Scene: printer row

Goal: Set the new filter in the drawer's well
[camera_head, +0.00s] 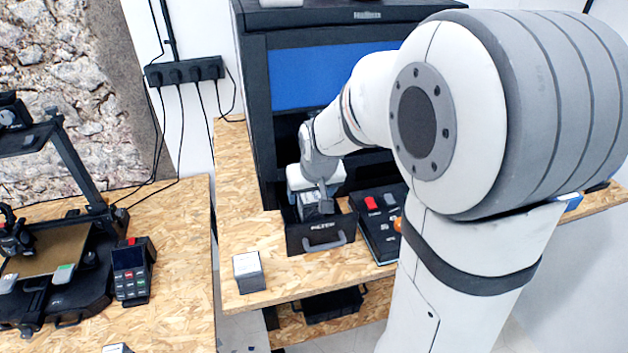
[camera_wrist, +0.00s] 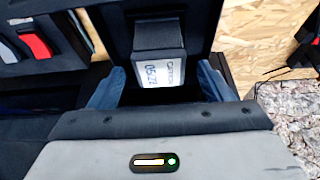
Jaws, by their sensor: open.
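The drawer (camera_head: 318,240), labelled FILTER and with a grey handle, stands pulled out from the dark cabinet in the head view. A dark filter block (camera_wrist: 158,38) with a white printed label shows in the wrist view, lying between my gripper's blue fingers. My gripper (camera_wrist: 160,80) is open, with a finger on each side of the block; it is over the drawer in the head view (camera_head: 316,200). I cannot tell how deep the block sits in the well. A similar grey block with a pale top (camera_head: 249,272) stands on the bench left of the drawer.
A black control box with red and grey switches (camera_head: 380,222) stands right of the drawer. A 3D printer (camera_head: 60,250) and a handset (camera_head: 131,272) are on the left table, across a gap. Bare bench (camera_head: 248,235) lies left of the drawer.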

